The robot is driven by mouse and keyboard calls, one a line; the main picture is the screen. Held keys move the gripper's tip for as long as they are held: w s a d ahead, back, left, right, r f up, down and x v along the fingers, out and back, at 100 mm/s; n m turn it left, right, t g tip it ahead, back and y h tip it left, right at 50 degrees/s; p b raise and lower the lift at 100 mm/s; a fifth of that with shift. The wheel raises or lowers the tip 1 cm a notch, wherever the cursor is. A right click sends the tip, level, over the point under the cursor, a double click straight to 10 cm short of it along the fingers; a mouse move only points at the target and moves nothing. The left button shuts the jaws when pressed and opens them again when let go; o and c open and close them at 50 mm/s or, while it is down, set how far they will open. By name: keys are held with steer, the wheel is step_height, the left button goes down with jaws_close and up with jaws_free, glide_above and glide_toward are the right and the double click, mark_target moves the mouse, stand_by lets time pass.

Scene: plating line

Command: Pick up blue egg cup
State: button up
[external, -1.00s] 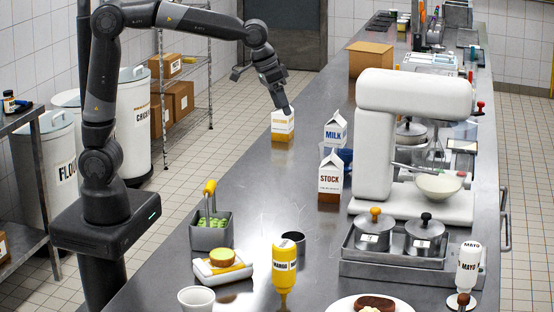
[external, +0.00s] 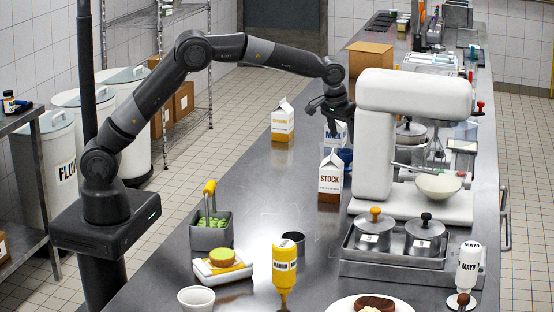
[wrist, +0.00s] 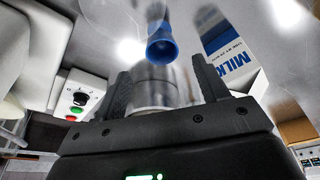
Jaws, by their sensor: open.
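The blue egg cup (external: 346,155) stands on the steel counter behind the stock carton, partly hidden by it. In the wrist view the blue egg cup (wrist: 162,46) shows just beyond the fingertips, near the middle. My gripper (external: 338,124) is above the counter in front of the milk carton (external: 329,134), over the egg cup. In the wrist view my gripper's fingers (wrist: 163,84) are apart, with no contact on the cup visible. A pale, blurred cylinder shows between them; I cannot tell what it is.
The stock carton (external: 331,178) stands just in front of the cup. The milk carton is close by, at right in the wrist view (wrist: 226,50). A white stand mixer (external: 376,135) is to the right. A yellow-brown carton (external: 283,122) stands at the left edge.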

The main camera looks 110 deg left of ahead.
mark_target(347, 157)
steer(key=x, duration=0.9)
steer(key=shift+a+f, duration=0.15)
steer(key=shift+a, duration=0.05)
steer(key=c, duration=1.1)
